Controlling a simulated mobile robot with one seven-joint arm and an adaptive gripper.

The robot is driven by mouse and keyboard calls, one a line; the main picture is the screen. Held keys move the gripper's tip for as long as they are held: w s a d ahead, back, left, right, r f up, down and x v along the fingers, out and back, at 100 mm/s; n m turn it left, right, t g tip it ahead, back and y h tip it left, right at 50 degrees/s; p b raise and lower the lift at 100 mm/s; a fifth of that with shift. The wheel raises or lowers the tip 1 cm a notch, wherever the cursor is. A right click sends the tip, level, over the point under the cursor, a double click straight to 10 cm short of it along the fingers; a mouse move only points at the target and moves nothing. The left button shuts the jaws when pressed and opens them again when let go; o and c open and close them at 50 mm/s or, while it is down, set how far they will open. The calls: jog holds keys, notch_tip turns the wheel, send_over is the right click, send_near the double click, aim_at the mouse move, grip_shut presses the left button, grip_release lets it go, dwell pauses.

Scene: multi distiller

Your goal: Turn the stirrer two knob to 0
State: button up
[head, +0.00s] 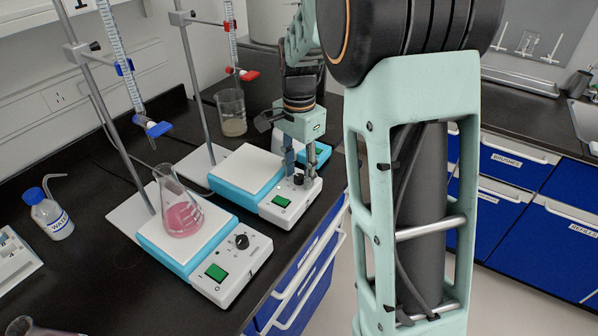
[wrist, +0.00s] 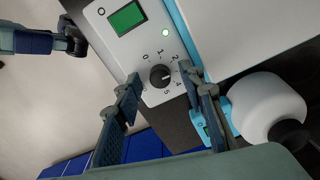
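Two white-and-blue stirrers stand on the dark bench in the head view: a nearer one (head: 205,230) and a farther one (head: 250,182). I see no number telling which is stirrer two. My gripper (head: 298,182) is at the farther stirrer's front panel. In the wrist view its black knob (wrist: 160,76) sits between the open fingers (wrist: 160,82), with gaps visible on both sides. The dial runs from 0 to 5; the knob's white mark seems to point near 3. A green light (wrist: 165,32) is lit beside the green switch (wrist: 126,18). The nearer stirrer has its own knob (head: 241,241).
A flask of pink liquid (head: 180,212) stands on the nearer stirrer, beside a burette stand (head: 108,110). A beaker (head: 231,112) stands behind the farther one. Another blue-and-white device (head: 320,152) is close behind my gripper. A wash bottle (head: 50,215) is at left.

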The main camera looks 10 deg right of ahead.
jog(key=shift+c, duration=0.5)
grip_shut()
jog(key=shift+n, duration=0.3)
jog(key=n+p, duration=0.1)
jog(key=n, duration=0.2)
jog(key=n+p, duration=0.1)
jog(key=n, duration=0.4)
jog(key=n+p, duration=0.2)
jog(key=n, duration=0.4)
jog(key=n+p, duration=0.1)
jog(key=n, duration=0.5)
